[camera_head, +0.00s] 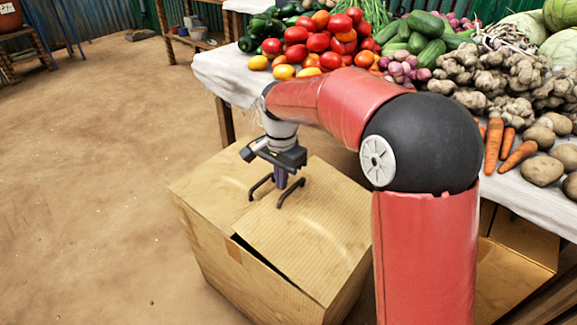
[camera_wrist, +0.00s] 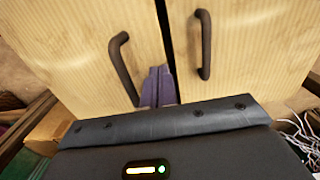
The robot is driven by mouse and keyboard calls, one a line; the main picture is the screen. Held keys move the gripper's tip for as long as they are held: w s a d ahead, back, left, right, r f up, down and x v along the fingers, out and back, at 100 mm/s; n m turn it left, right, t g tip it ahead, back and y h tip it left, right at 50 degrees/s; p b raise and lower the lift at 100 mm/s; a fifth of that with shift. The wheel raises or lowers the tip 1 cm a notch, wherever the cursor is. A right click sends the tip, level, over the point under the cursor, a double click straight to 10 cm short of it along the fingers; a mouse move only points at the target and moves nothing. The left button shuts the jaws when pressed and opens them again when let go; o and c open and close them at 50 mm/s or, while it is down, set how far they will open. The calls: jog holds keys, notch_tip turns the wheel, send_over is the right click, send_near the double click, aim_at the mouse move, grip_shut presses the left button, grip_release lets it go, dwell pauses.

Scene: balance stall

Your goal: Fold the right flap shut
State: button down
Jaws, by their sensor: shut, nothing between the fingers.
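A cardboard box (camera_head: 215,255) stands on the ground with two top flaps, each with a dark handle. The left flap (camera_head: 213,180) lies about flat. The right flap (camera_head: 312,238) lies nearly level, with a dark gap under its front edge. My gripper (camera_head: 280,180) is shut and empty, pointing down between the left handle (camera_head: 259,186) and the right handle (camera_head: 291,192). In the wrist view, the purple fingers (camera_wrist: 158,88) are together near the dark slit between the flaps, with a handle on either side. I cannot tell whether they touch a flap.
A cloth-covered table (camera_head: 228,75) with tomatoes (camera_head: 318,42), carrots (camera_head: 495,145) and other vegetables stands behind and to the right. Another open cardboard box (camera_head: 515,255) sits beneath it. The dirt floor (camera_head: 90,200) to the left is clear.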

jog(key=shift+w+a+f, duration=0.15)
jog(key=shift+a+f, duration=0.05)
jog(key=shift+f, duration=0.7)
jog(key=shift+w+a+f, duration=0.15)
jog(key=shift+f, duration=0.7)
jog(key=shift+s+d+f, duration=0.1)
jog(key=shift+s+d+f+b, duration=0.3)
jog(key=shift+d+b, duration=0.15)
jog(key=shift+b, duration=0.15)
notch_tip(320, 180, up, 8)
jog(key=shift+p, duration=0.35)
jog(key=s+d+r+n+t, duration=0.1)
jog(key=s+d+r+n, duration=0.1)
jog(key=s+d+r, duration=0.45)
jog(key=s+d+f+n+t, duration=0.2)
jog(key=s+d+n+t, duration=0.2)
jog(key=s+d, duration=1)
jog(key=s, duration=0.2)
jog(key=shift+s+d+f+n+t, duration=0.15)
jog(key=shift+s+f+n+t, duration=0.15)
jog(key=shift+s, duration=0.05)
